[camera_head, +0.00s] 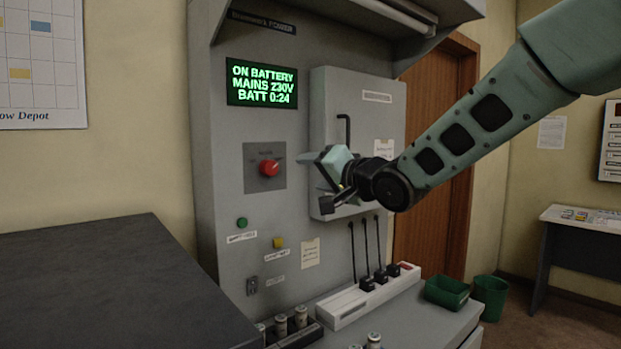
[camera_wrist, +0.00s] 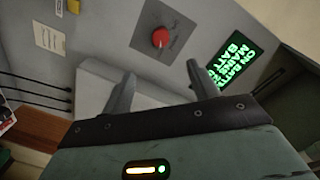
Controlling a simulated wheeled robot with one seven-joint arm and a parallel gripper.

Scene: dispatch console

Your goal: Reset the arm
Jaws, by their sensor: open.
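My gripper (camera_head: 328,178) is in front of the grey power console (camera_head: 222,160), between the red rotary knob (camera_head: 269,168) and the grey box door (camera_head: 390,110). In the wrist view my gripper (camera_wrist: 160,82) shows both fingers well apart with nothing between them. The red knob also shows in the wrist view (camera_wrist: 160,38), beyond the fingertips and apart from them. A green-lit display (camera_head: 262,83) reads ON BATTERY, MAINS 230V, BATT 0:24. My forearm and wrist hide part of the box door.
A green button (camera_head: 242,222) and a yellow button (camera_head: 279,242) sit below the knob. A white power strip (camera_head: 350,306) with several black plugs lies on the ledge near several small cylinders. A dark grey surface (camera_head: 110,285) fills the lower left. Green bins (camera_head: 490,296) stand at right.

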